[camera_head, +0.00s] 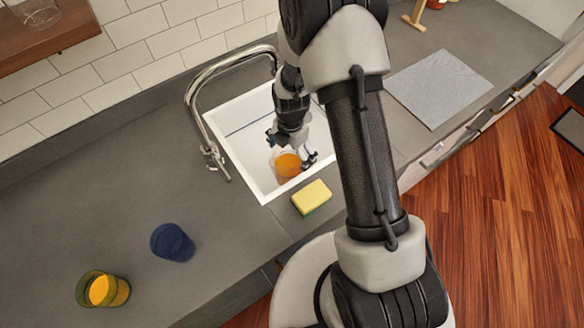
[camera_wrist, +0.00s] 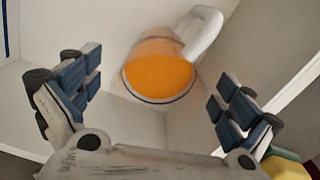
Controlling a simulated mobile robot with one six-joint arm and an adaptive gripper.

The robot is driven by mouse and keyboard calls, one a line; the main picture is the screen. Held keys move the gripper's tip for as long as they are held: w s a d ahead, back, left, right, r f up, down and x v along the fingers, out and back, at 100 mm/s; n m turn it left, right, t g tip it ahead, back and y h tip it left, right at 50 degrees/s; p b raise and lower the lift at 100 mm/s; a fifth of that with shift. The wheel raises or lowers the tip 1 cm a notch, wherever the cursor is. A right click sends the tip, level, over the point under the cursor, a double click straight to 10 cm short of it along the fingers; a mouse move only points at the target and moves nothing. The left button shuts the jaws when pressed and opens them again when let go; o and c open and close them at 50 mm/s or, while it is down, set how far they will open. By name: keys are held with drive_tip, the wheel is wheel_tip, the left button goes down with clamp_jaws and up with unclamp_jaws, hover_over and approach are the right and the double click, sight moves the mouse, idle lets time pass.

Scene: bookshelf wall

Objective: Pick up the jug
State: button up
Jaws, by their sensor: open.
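The jug (camera_head: 287,165) holds orange liquid and stands inside the white sink, near its front end. In the wrist view the jug (camera_wrist: 160,78) shows its round orange top between and beyond my fingers, with a pale handle (camera_wrist: 202,32) at the upper right. My gripper (camera_head: 293,150) reaches down into the sink, close to the jug. In the wrist view my gripper (camera_wrist: 157,90) is open, with its two padded fingers wide apart and nothing held. The jug's lower part is mostly hidden.
The sink (camera_head: 238,143) has raised walls around the jug, and a curved faucet (camera_head: 200,125) stands at its left. A yellow sponge (camera_head: 312,196) lies by its front edge. A blue cup (camera_head: 172,242) and a glass with orange content (camera_head: 103,289) stand at the lower left.

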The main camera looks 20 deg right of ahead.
sight(291, 160)
wheel_tip(291, 160, down, 4)
drive_tip(key=shift+s+a+r+b, duration=0.1)
drive_tip(key=shift+b, duration=0.4)
drive_tip(key=shift+c, duration=0.3)
drive_tip(key=c, duration=1.8)
drive_tip(key=shift+r, duration=0.1)
